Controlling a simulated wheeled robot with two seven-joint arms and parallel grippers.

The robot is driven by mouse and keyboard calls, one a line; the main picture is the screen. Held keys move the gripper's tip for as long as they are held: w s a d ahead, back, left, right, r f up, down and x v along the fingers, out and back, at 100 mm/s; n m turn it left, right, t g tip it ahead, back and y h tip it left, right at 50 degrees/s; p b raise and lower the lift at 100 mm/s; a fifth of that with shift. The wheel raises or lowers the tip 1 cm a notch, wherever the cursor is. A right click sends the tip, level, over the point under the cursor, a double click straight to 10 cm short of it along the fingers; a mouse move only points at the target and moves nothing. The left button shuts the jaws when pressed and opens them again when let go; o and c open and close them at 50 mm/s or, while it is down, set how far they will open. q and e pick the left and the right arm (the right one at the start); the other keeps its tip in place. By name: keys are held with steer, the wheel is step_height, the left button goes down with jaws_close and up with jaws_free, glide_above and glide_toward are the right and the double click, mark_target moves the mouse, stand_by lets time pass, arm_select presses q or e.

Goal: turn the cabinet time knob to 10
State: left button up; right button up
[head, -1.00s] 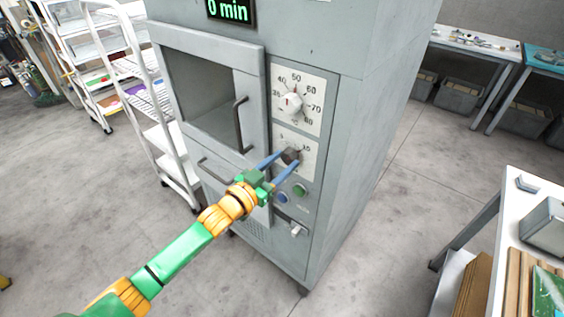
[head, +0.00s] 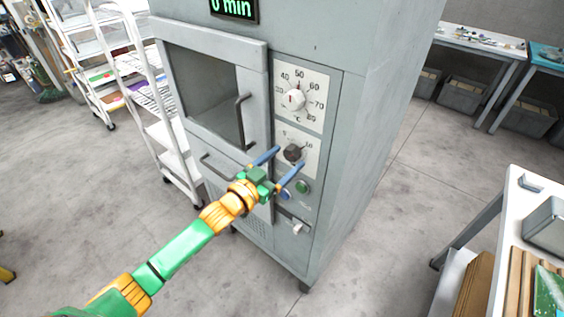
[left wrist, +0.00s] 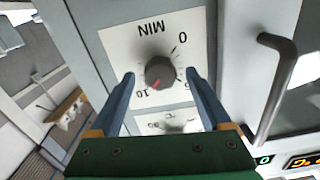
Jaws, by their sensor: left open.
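The dark round time knob (head: 293,153) sits on the lower white dial plate of the grey cabinet (head: 375,105). In the left wrist view the knob (left wrist: 160,72) shows upside down with its MIN scale; its red mark points down-left, close to the 10. My left gripper (head: 290,157) is open in front of the dial. In the left wrist view its blue fingers (left wrist: 159,75) stand on either side of the knob with gaps, apart from it. The display (head: 234,8) reads 0 min, partly cut off. My right gripper is out of view.
The white temperature knob (head: 294,99) sits above the time dial. The cabinet door handle (head: 242,122) stands out to the left. Blue and green buttons (head: 302,187) and a switch (head: 297,227) lie below. A white rack (head: 160,110) stands left, a table (head: 515,215) right.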

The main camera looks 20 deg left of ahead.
arm_select(q)
steer(key=v, duration=0.7)
steer(key=shift+b, duration=0.45)
